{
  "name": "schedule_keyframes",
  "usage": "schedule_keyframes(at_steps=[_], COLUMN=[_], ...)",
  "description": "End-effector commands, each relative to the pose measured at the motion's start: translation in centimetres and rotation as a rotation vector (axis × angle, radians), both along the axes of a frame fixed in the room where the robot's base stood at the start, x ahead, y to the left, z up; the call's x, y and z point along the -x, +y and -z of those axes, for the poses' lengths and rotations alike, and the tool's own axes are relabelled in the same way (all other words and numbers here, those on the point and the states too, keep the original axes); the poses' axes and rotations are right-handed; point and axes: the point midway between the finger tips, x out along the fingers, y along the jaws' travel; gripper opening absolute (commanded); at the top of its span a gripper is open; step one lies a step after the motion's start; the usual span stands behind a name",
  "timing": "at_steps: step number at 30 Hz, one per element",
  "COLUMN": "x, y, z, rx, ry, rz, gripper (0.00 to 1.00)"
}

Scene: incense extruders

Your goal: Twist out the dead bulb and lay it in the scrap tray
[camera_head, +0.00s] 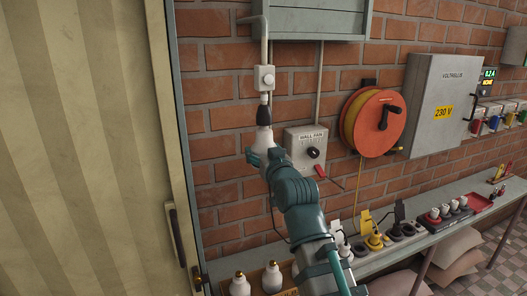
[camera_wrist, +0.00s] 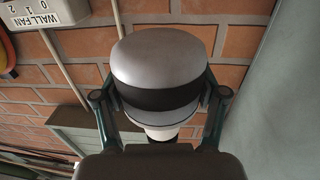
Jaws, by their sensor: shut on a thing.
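The bulb (camera_head: 264,137) hangs below a black lamp holder (camera_head: 264,114) on the brick wall. Its neck appears to meet the holder; I cannot tell whether it is still threaded in. My gripper (camera_head: 263,155) is around the bulb from below, shut on it. In the wrist view the bulb (camera_wrist: 160,62) has a grey dome and a dark band, with a finger of my gripper (camera_wrist: 160,97) on each side. A red tray (camera_head: 480,203) lies on the bench at the right; I cannot read any scrap label on it.
Spare bulbs (camera_head: 272,278) stand in a wooden holder at the bottom. Plugs and sockets (camera_head: 375,239) line the bench. A wall fan switch (camera_head: 309,148) and an orange cable reel (camera_head: 374,122) are right of the bulb. A striped door (camera_head: 85,150) is at left.

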Motion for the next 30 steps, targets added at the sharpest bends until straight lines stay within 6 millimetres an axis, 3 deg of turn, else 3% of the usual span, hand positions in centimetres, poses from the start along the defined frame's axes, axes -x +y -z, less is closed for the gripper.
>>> schedule_keyframes(at_steps=[30], x=[0.01], y=[0.10], z=[0.13], rx=[0.003], ry=[0.001], rz=[0.097], gripper=[0.43])
